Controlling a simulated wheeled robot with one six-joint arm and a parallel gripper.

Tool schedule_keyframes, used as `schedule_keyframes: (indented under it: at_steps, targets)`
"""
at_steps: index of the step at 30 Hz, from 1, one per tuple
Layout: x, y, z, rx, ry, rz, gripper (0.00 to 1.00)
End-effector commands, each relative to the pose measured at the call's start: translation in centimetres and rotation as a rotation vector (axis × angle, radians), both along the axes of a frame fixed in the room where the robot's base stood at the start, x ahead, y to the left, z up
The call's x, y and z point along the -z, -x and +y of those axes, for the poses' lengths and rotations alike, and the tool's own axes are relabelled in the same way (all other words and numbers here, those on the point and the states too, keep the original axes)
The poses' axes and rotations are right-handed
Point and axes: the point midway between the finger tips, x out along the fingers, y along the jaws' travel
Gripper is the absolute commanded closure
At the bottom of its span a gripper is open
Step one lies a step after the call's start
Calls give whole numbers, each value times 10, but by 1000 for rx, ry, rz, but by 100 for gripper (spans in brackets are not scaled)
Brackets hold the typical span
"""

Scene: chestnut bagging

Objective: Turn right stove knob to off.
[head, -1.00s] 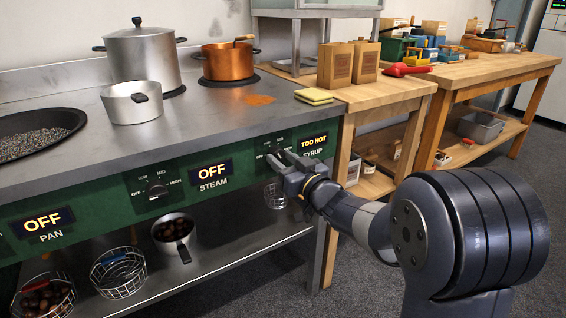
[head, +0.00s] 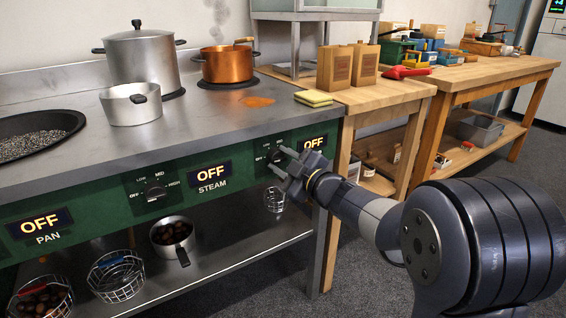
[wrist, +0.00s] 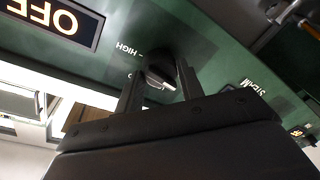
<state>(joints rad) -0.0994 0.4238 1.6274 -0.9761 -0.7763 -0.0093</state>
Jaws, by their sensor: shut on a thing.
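The right stove knob (head: 276,156) is on the green front panel, mostly behind my gripper in the head view. The display above and right of it (head: 314,142) reads OFF; its label below is hidden. My gripper (head: 284,166) reaches the panel from the right.
The left knob (head: 154,190) and the STEAM (head: 210,172) and PAN (head: 40,225) displays, both OFF, are farther left. A copper pot (head: 226,66) and steel pot (head: 141,62) stand on the stove. Wire baskets (head: 117,277) sit on the lower shelf. A wooden table (head: 385,92) adjoins on the right.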

Motion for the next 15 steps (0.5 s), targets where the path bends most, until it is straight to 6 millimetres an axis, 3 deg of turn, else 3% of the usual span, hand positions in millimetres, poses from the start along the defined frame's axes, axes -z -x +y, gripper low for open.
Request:
schedule_keyframes:
  at_steps: [15]
  targets:
    - [1, 0, 0, 0, 132, -87, 87]
